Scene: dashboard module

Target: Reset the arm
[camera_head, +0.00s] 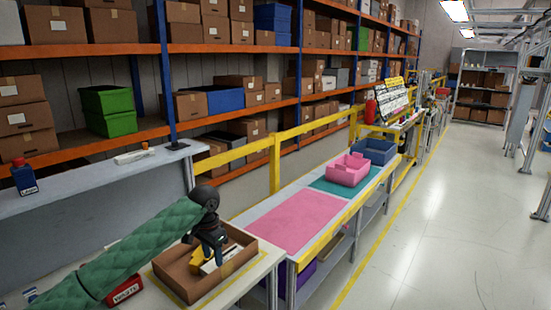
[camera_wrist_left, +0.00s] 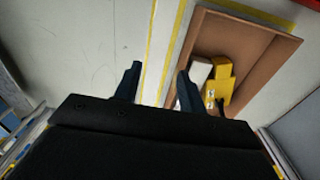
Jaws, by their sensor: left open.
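My left arm, in a green quilted sleeve, comes in from the left in the head view. Its black gripper (camera_head: 210,246) points down over the brown open box (camera_head: 178,277) on the near bench. In the left wrist view the two fingers of the left gripper (camera_wrist_left: 157,85) stand apart with nothing between them. The brown box (camera_wrist_left: 268,32) lies to the right of the fingers there. A yellow part (camera_wrist_left: 222,80) and a white part (camera_wrist_left: 200,72) lie in the box; the right finger partly overlaps them in the picture. My right gripper does not show.
A pink mat (camera_head: 292,220), a pink bin (camera_head: 347,170) and a blue bin (camera_head: 375,151) are on the bench beyond. A yellow rail (camera_head: 275,160) runs behind it. A red-labelled box (camera_head: 124,292) sits by my arm. Open floor (camera_head: 430,220) lies to the right.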

